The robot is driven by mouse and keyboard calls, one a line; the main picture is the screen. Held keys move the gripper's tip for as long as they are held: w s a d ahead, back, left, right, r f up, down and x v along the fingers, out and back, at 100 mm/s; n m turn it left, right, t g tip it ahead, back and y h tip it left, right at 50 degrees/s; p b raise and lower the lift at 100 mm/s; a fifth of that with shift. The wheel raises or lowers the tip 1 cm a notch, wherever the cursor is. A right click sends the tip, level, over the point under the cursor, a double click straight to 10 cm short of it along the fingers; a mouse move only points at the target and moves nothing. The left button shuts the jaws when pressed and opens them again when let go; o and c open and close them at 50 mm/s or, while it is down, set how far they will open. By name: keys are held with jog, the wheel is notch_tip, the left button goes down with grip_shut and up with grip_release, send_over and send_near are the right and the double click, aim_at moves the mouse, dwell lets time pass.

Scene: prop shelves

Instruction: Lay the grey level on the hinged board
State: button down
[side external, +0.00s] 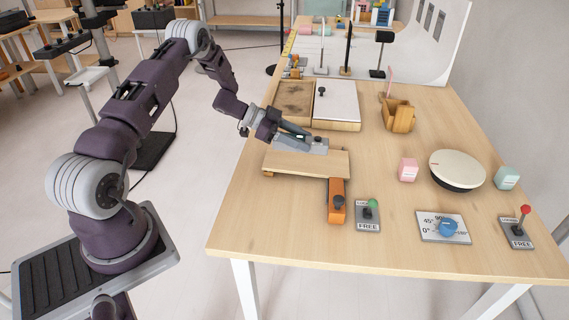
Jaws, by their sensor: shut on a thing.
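The grey level (317,148) is a flat grey piece in my gripper (304,138). My gripper reaches in from the left and is shut on it. The level is at the far edge of the hinged board (300,163), a light wooden board near the middle of the table. The level overlaps the board's far edge in the picture. I cannot tell whether it touches the board or hangs just above it. The fingers hide part of the level.
An orange block (337,203) stands at the board's near right. A green-knobbed lever (368,213) is beside it. A shallow wooden tray (294,105) and a white-topped box (336,105) lie behind. A round white-topped disc (457,170) and pink block (408,169) are right.

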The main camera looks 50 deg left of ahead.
aim_at(303, 158)
jog(key=shift+w+a+r, duration=0.15)
jog(key=shift+w+r, duration=0.05)
jog(key=shift+w, duration=0.3)
jog(key=shift+w+a+r, duration=0.15)
jog(key=shift+w, duration=0.35)
jog(key=shift+a+f, duration=0.1)
jog(key=shift+f, duration=2.2)
jog(key=shift+f, duration=0.55)
jog(key=c, duration=0.7)
grip_release()
jog(key=shift+c, duration=0.2)
jog(key=v, duration=0.7)
jog(key=shift+s, duration=0.1)
